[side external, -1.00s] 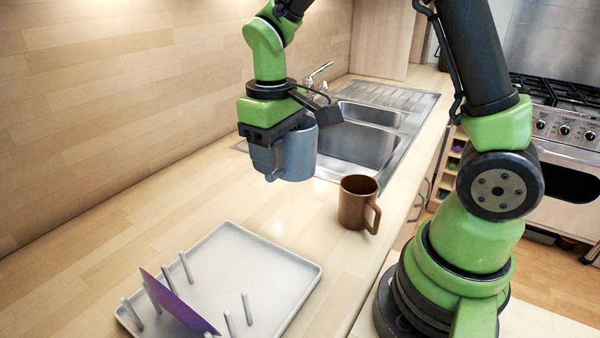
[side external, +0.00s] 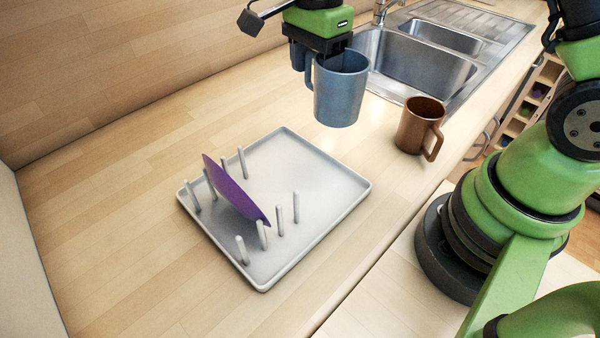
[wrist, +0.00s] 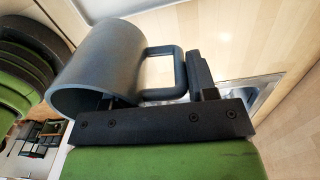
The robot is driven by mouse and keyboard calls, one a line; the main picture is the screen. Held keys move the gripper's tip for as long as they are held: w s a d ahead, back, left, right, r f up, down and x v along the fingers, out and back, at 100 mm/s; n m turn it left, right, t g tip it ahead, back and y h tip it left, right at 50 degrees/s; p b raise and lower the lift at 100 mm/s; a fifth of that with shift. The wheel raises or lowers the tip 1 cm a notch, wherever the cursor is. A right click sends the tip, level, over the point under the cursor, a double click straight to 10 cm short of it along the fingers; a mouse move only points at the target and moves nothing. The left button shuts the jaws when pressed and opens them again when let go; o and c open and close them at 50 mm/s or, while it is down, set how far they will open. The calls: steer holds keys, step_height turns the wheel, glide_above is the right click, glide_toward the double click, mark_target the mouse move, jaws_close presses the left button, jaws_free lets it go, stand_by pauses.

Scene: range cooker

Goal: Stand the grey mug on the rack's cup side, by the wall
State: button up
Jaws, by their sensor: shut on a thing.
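The grey mug (side external: 340,92) hangs upright in my gripper (side external: 306,62), above the counter between the rack and the sink. Its handle points left in the side view. In the wrist view the mug (wrist: 105,68) fills the upper left, with its handle beside a dark finger of my gripper (wrist: 165,85). My gripper is shut on the mug; the exact contact is partly hidden. The rack (side external: 335,188) is a pale grey tray on the counter, below and left of the mug. Its far right part is bare; pegs stand on its left and near part.
A purple plate (side external: 233,192) leans among the rack's pegs. A brown mug (side external: 418,126) stands on the counter right of the rack, near the front edge. The sink (side external: 420,66) is behind. The wooden wall (side external: 130,60) runs along the back left, with clear counter before it.

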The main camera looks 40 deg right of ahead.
steer(key=w+f+m, duration=0.1)
steer(key=f+m, duration=0.3)
steer(key=m, duration=0.1)
steer(key=w+f+m, duration=0.1)
steer(key=f+m, duration=0.2)
steer(key=m, duration=0.1)
steer(key=w+a+f+m, duration=0.1)
steer(key=f+m, duration=0.3)
steer(key=m, duration=0.1)
steer(key=shift+w+a+f+m, duration=0.1)
steer(key=shift+w+f+m, duration=0.2)
steer(key=shift+w, duration=0.05)
steer(key=o, duration=1.3)
steer(key=shift+o, duration=0.2)
